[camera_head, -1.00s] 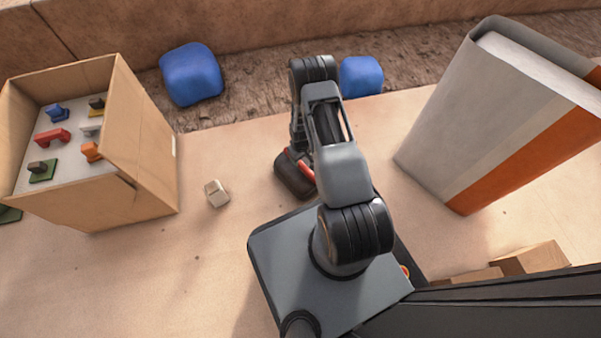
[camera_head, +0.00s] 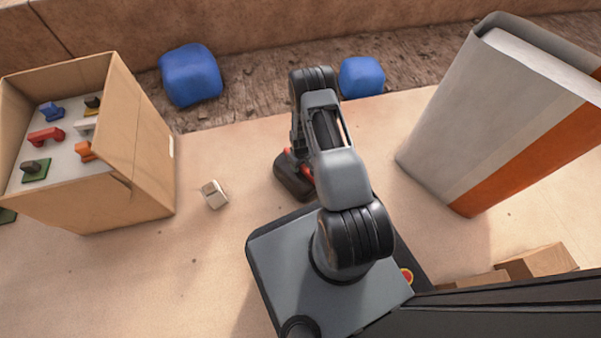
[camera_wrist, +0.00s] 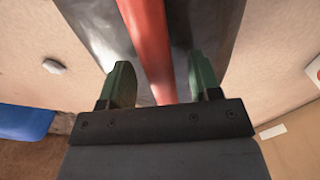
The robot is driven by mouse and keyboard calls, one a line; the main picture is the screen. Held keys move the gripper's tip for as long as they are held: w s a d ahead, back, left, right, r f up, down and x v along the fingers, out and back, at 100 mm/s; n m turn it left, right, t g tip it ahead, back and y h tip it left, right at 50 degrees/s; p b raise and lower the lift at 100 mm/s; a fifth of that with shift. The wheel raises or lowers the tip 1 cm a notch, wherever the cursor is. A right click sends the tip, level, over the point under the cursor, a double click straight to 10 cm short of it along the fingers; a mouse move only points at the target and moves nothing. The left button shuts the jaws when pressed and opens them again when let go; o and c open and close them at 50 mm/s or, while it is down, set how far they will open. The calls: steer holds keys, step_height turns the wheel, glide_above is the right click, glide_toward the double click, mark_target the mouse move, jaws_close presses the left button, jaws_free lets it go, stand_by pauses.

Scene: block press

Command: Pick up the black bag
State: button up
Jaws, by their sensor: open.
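The black bag (camera_head: 292,181) lies on the sandy floor beside my arm, partly hidden by it in the head view. In the wrist view the dark, glossy bag (camera_wrist: 98,28) fills the upper middle, with a red strip running down its centre. My gripper (camera_wrist: 160,80) is open, its two green fingertips apart on either side of the red strip and over the bag. I cannot tell whether the fingers touch it. The fingers are hidden behind the arm in the head view.
A small pale block (camera_head: 214,194) lies left of the bag. A cardboard box (camera_head: 150,180) holding colored pieces stands at the left. Two blue blocks (camera_head: 190,75) (camera_head: 361,77) sit along the back. A large grey, white and orange book-like block (camera_head: 470,120) stands at the right.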

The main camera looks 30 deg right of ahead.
steer(key=shift+f, duration=0.1)
stand_by(0.3)
jaws_close()
stand_by(0.4)
